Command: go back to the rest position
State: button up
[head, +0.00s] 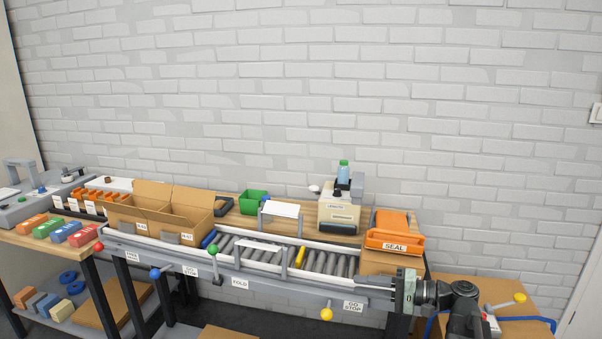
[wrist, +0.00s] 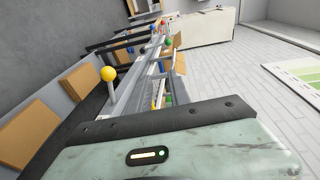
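My gripper (head: 364,284) is at the right end of the roller conveyor in the head view, pointing left along its front rail. The fingers look small and dark against the rail, and I cannot make out a gap between them or anything held. In the wrist view the pale green gripper housing (wrist: 165,150) fills the bottom, and the fingertips are hidden. My dark arm comes from the lower right of the head view.
The roller conveyor (head: 300,262) carries open cardboard boxes (head: 165,205) at left and an orange SEAL machine (head: 394,232) at right. Yellow (head: 327,314), green (head: 213,250) and blue (head: 155,273) knobs stick out in front. A cardboard surface (head: 500,290) lies beyond my arm. The wrist view shows open floor (wrist: 235,70).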

jog(key=s+a+f+n+g+h, duration=0.2)
jog(key=s+a+f+g+h, duration=0.15)
jog(key=a+f, duration=0.35)
jog(key=s+a+f+n+g+h, duration=0.25)
jog(key=a+f+h, duration=0.25)
jog(key=f, duration=0.5)
jog(key=s+d+f+h, duration=0.2)
jog(key=d+f+h, duration=0.2)
jog(key=d+h, duration=0.5)
jog(key=d+r+y+p, duration=0.1)
jog(key=d+r+p, duration=0.2)
jog(key=r+p, duration=0.9)
jog(key=shift+y, duration=0.35)
